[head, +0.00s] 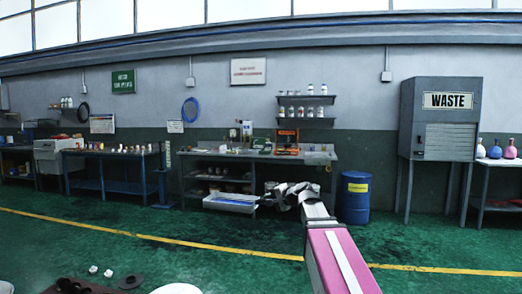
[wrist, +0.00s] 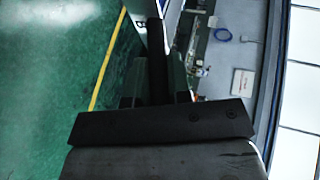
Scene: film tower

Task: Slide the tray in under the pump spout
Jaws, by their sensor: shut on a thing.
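A pale blue-white tray (head: 230,204) sits low at the front of the middle workbench, near floor level. My gripper (head: 266,197) is at the tray's right end, with my arm reaching in from the lower right. In the wrist view my dark gripper (wrist: 157,50) is shut on a pale thing (wrist: 171,18) at its tips, which fits the tray; the fingers hide most of it. On the bench top stand a pale bottle-like device (head: 246,130) and an orange-framed device (head: 287,142). Which one bears the pump spout is too small to tell.
The middle bench (head: 200,158) has a top and a loaded lower shelf. A blue drum (head: 355,198) stands right of my gripper, and a grey waste cabinet (head: 440,125) farther right. A blue bench (head: 110,170) is at left. The green floor in front is mostly clear.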

